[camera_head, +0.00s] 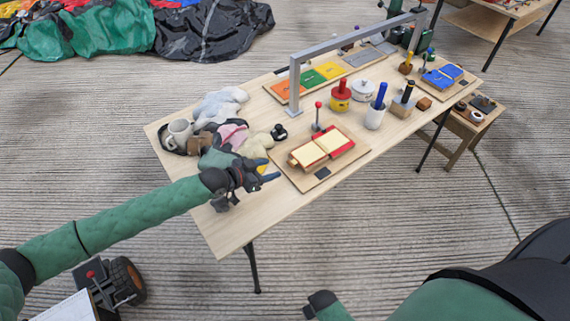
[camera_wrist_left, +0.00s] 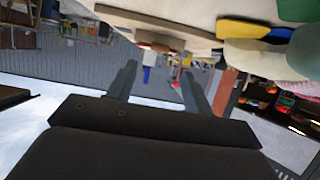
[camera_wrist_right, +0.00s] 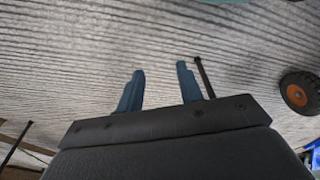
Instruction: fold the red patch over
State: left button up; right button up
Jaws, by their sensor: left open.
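The red patch (camera_head: 340,139) lies on a wooden board (camera_head: 318,173) near the table's front edge, with cream panels on and beside it. A small post with a red knob (camera_head: 318,104) stands at the board's far side. My left gripper (camera_head: 268,172) is open and empty, just left of the board, with its blue fingers pointing toward it. In the left wrist view its fingers (camera_wrist_left: 160,70) are apart with nothing between them. My right gripper (camera_wrist_right: 158,73) is open and empty over the floor, away from the table; only its dark tip shows low in the head view.
A grey arch (camera_head: 345,44) spans the table behind the board. The table's front left corner is clear.

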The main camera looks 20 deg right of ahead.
aim_at(290, 163)
pick_arm(q)
jog(key=shift+w+d, duration=0.1)
jog(key=shift+d, duration=0.3)
jog(key=p+x, duration=0.2)
jog(key=x, duration=0.3)
jog(key=shift+d+f, duration=0.1)
jog(key=shift+d, duration=0.05)
jog(key=shift+w+d+f+p, duration=0.3)
jog(key=shift+d+f, duration=0.05)
jog(key=shift+d, duration=0.25)
pick_arm(e)
notch_tip(290, 163, down, 7)
jog(key=s+d, duration=0.1)
jog(key=shift+s+d, duration=0.3)
jog(key=shift+d, duration=0.05)
jog(key=shift+r, duration=0.15)
pick_arm(q)
jog(key=shift+r, duration=0.1)
grip_shut()
pick_arm(e)
jog(key=shift+d, duration=0.1)
